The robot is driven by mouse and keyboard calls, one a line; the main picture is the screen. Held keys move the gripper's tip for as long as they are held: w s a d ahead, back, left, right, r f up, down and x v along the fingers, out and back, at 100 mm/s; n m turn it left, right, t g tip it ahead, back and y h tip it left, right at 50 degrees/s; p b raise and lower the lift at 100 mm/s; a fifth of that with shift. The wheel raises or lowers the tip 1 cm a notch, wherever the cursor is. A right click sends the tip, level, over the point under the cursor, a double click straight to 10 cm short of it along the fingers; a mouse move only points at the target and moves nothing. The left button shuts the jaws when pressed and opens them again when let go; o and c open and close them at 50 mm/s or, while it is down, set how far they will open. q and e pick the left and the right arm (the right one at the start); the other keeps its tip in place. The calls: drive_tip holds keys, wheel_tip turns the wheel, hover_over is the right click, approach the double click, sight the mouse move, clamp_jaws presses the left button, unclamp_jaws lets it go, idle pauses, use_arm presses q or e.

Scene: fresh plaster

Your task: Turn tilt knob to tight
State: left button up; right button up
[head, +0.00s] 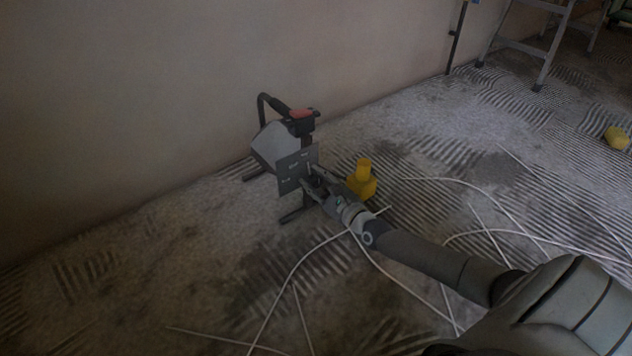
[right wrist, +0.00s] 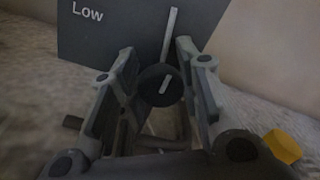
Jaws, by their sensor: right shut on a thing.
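A grey device (head: 275,142) with a black and red top and a dark curved handle stands on the floor by the wall. Its flat grey panel (head: 289,178) faces my right arm. In the right wrist view the panel (right wrist: 115,35) carries the word "Low" and a pale upright bar. The dark round knob (right wrist: 152,77) has a pale pointer mark, slightly tilted. My right gripper (head: 312,181) is at the panel, its fingers on either side of the knob, shut on it. Any "tight" marking is not visible. My left gripper is not in view.
A yellow object (head: 361,181) stands just right of my right gripper. Another yellow piece (head: 617,138) lies far right. White cables (head: 290,275) cross the ridged floor. A ladder (head: 520,48) stands at the back right. The wall is close behind the device.

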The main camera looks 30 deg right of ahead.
drive_tip(key=shift+f, duration=0.1)
drive_tip(key=o, duration=1.1)
drive_tip(key=shift+c, duration=0.2)
drive_tip(key=shift+s, duration=0.1)
drive_tip(key=s, duration=1.2)
drive_tip(key=shift+d, duration=0.45)
drive_tip(key=shift+w, duration=0.1)
